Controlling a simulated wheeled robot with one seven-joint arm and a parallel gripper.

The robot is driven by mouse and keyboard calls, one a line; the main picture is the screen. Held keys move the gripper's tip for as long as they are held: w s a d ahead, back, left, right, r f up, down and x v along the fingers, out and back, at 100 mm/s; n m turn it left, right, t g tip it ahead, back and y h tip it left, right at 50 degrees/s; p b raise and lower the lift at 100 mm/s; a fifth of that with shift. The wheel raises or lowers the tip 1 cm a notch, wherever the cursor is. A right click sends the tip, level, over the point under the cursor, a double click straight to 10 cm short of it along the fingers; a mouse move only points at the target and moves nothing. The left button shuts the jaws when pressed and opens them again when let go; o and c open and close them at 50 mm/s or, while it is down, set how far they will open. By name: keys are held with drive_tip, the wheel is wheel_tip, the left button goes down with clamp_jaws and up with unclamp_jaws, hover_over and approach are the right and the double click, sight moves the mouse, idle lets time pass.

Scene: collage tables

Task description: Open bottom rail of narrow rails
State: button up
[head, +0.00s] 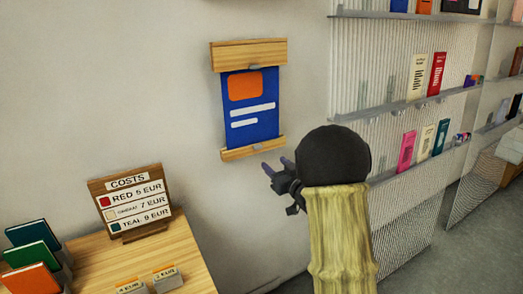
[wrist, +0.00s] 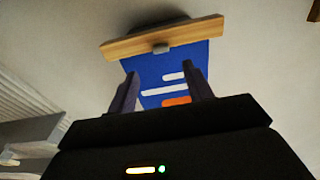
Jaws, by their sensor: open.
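A blue poster (head: 252,117) with an orange block and white bars hangs on the wall between a wooden top rail (head: 248,54) and a narrower-looking wooden bottom rail (head: 237,154). Each rail has a small grey clip at its middle. My gripper (head: 274,164) is just below and right of the bottom rail, open and apparently empty. In the wrist view the poster appears upside down. There the bottom rail (wrist: 195,34) with its grey clip (wrist: 160,48) lies beyond my open fingers (wrist: 161,75). Contact with the rail is not visible.
A wooden table (head: 185,240) at lower left holds a costs sign (head: 132,202), small price cards and several coloured books. Wall shelves (head: 400,105) with books stand at right. Bare wall surrounds the poster.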

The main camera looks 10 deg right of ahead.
sight(259, 150)
drive_tip(key=p+x, duration=0.2)
drive_tip(key=x, duration=0.7)
drive_tip(key=shift+w+a+f, duration=0.1)
drive_tip(key=shift+w, duration=0.2)
drive_tip(key=c, duration=1)
